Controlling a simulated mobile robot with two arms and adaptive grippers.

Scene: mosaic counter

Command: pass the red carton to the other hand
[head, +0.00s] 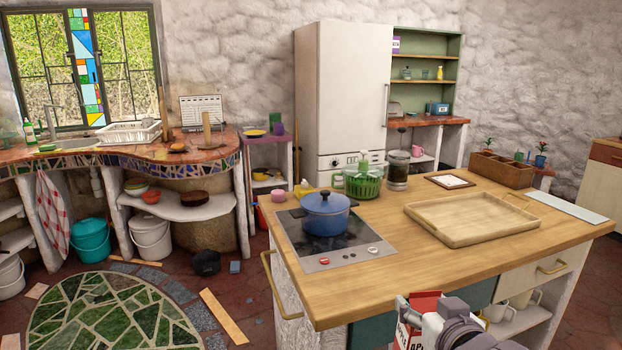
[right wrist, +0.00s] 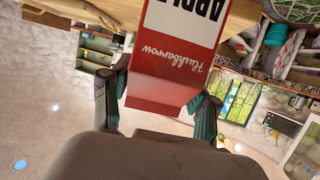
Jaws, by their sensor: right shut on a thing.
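The red carton (head: 424,301), red and white with lettering on its sides, shows at the bottom of the head view, in front of the island's near edge. My right gripper (head: 432,328) is shut on it. In the right wrist view the carton (right wrist: 178,60) sits between the two fingers of the right gripper (right wrist: 161,104), with a finger at each side. That view is turned upside down, and the carton's far end runs out of the picture. My left gripper is not in view.
The wooden island (head: 380,265) stands just beyond the carton. On it are a blue pot (head: 326,215) on a hob, a green basket (head: 362,183), a glass jar (head: 397,170), a wooden tray (head: 472,219) and a planter box (head: 500,168). The island's near right top is clear.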

